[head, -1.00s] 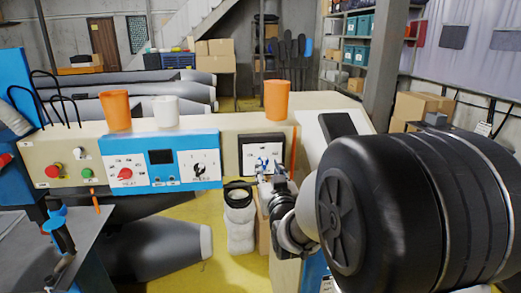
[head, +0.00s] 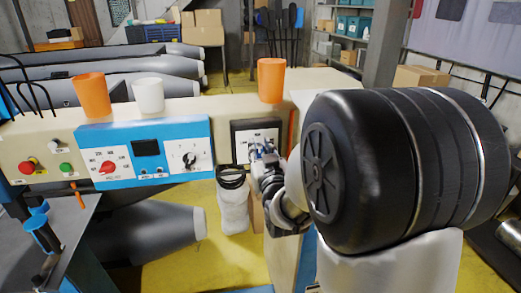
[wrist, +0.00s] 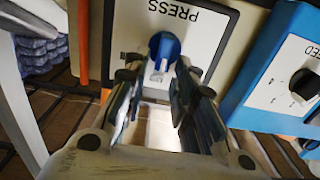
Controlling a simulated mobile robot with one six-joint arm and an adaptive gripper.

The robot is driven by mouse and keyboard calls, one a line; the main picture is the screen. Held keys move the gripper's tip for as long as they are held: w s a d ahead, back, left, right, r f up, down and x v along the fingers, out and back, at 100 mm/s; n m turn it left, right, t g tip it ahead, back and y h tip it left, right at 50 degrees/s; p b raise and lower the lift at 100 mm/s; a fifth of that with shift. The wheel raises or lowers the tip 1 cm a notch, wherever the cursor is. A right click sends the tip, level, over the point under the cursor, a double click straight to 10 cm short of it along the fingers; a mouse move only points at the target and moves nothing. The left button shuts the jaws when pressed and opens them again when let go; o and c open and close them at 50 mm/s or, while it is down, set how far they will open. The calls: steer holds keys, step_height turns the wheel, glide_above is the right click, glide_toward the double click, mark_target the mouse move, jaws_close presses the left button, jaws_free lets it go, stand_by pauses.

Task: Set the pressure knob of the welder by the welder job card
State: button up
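The white PRESS panel (head: 239,133) in a dark frame sits on the front of the cream welder bench, right of the blue control box. In the wrist view the panel (wrist: 210,35) shows upside down with its blue pressure knob (wrist: 164,44). My gripper (head: 258,152) is at the panel's lower right in the head view and hides most of the knob there. In the wrist view my gripper (wrist: 153,78) is open, its fingertips on either side of the knob's lower part. Contact with the knob cannot be told. I cannot make out the job card.
The blue control box (head: 128,172) carries a red HEAT knob (head: 107,167) and a black SPEED knob (head: 189,160). Orange cups (head: 271,80) and a white cup (head: 149,95) stand on the bench top. A white jug (head: 233,208) hangs or stands below the panel.

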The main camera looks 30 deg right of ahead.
jaws_close()
steer(key=shift+d+m+b, duration=0.1)
steer(key=shift+m+b, duration=0.2)
steer(key=shift+b, duration=0.2)
steer(key=shift+s+d+f+m+b, duration=0.1)
steer(key=shift+d+f+m+b, duration=0.05)
steer(key=shift+m+b, duration=0.95)
steer(key=m+b, duration=0.3)
steer(key=shift+d+f+b, duration=0.15)
steer(key=shift+d+b, duration=0.15)
steer(key=m+b, duration=0.1)
steer(key=m, duration=0.1)
steer(key=m+b, duration=0.1)
steer(key=m, duration=0.1)
steer(key=m+b, duration=0.1)
steer(key=m, duration=0.1)
steer(key=shift+s+d+f+b, duration=0.15)
steer(key=shift+d+f+b, duration=0.05)
steer(key=shift+d+b, duration=0.15)
steer(key=shift+o, duration=1.5)
jaws_free()
